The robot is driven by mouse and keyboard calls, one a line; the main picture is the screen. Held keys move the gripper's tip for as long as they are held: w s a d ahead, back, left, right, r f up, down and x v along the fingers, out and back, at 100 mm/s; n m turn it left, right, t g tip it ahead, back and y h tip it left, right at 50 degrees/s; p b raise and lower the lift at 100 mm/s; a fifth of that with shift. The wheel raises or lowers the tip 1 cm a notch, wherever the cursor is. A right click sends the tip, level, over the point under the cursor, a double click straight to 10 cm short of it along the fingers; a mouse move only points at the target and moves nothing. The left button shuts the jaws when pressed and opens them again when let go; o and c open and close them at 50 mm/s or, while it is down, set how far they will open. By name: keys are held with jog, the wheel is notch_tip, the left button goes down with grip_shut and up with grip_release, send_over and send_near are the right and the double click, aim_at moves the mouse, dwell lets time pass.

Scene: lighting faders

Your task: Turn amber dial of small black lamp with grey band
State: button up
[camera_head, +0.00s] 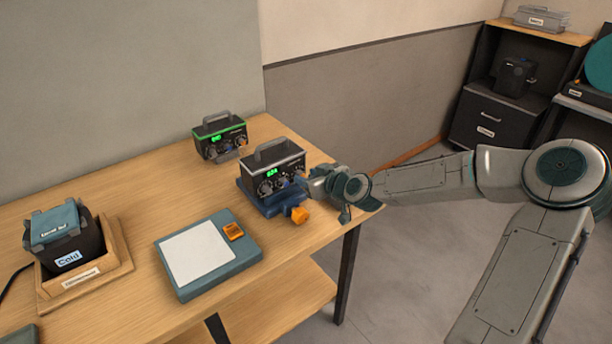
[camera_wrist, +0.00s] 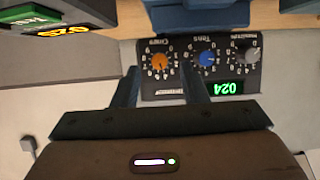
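The small black lamp box with a grey band (camera_head: 273,171) sits on a blue base near the table's right end. In the wrist view its front (camera_wrist: 185,92) appears upside down, with a green display reading 024. The amber dial (camera_wrist: 160,62), marked Ones, is beside a blue dial (camera_wrist: 207,58) and a grey dial (camera_wrist: 252,54). My gripper (camera_head: 316,184) is at the box's front right. In the wrist view, my gripper's fingers (camera_wrist: 159,72) are open, one on each side of the amber dial, with visible gaps. Whether the tips are level with the dial in depth, I cannot tell.
A similar box with a green band (camera_head: 219,136) stands behind it. A teal pad with a white sheet (camera_head: 198,253) and a wooden tray (camera_head: 118,253) holding a dark container lie to the left.

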jog(key=shift+x, duration=0.85)
grip_shut()
jog(key=shift+d, duration=0.1)
jog(key=shift+w+d+f+m+g+y+b, duration=0.1)
jog(key=shift+m+g+y+b, duration=0.4)
jog(key=shift+m, duration=0.45)
jog(key=shift+w+d+f+m+g+y+b, duration=0.1)
jog(key=shift+m+g+y+b, duration=0.15)
jog(key=shift+m+y, duration=0.55)
jog(key=shift+r+m, duration=0.1)
jog(key=shift+m, duration=0.15)
